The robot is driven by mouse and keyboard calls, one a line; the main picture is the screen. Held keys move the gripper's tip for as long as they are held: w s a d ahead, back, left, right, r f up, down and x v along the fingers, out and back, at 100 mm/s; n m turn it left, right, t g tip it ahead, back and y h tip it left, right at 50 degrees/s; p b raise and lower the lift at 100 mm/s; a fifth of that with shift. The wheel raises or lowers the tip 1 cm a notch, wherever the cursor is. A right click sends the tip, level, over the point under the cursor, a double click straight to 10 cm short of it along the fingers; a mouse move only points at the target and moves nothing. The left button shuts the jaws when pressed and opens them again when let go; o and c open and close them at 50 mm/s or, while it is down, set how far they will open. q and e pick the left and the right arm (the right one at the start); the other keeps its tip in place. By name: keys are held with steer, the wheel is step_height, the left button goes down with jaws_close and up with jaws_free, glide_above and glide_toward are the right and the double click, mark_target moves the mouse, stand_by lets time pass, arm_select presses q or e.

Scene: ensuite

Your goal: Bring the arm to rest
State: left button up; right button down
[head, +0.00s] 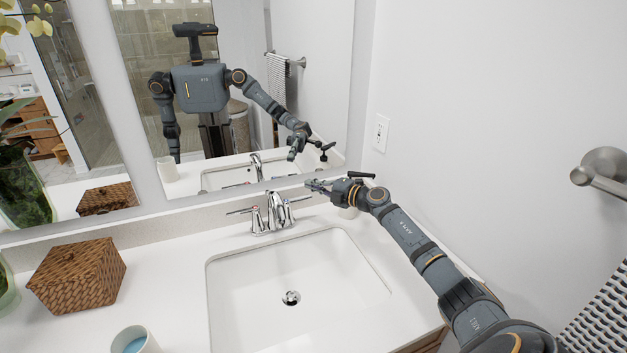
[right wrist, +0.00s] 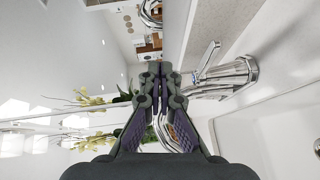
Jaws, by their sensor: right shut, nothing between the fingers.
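My right arm (head: 415,240) reaches in from the lower right over the right side of the counter. My right gripper (head: 310,185) is at its far end, above the back of the counter, close to the faucet's right handle. In the right wrist view its fingers (right wrist: 158,70) are together with nothing between them. I cannot tell whether the fingers touch the faucet handle. My left gripper does not show directly; the mirror shows my left arm hanging down.
A chrome faucet (head: 272,212) stands behind the white sink (head: 300,265); it also shows in the right wrist view (right wrist: 225,78). A woven box (head: 78,277) and a cup (head: 133,340) stand left. A mirror (head: 240,80) backs the counter. A towel rail (head: 600,172) is right.

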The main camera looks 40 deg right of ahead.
step_height(320, 180, up, 4)
steer(key=shift+r, duration=0.1)
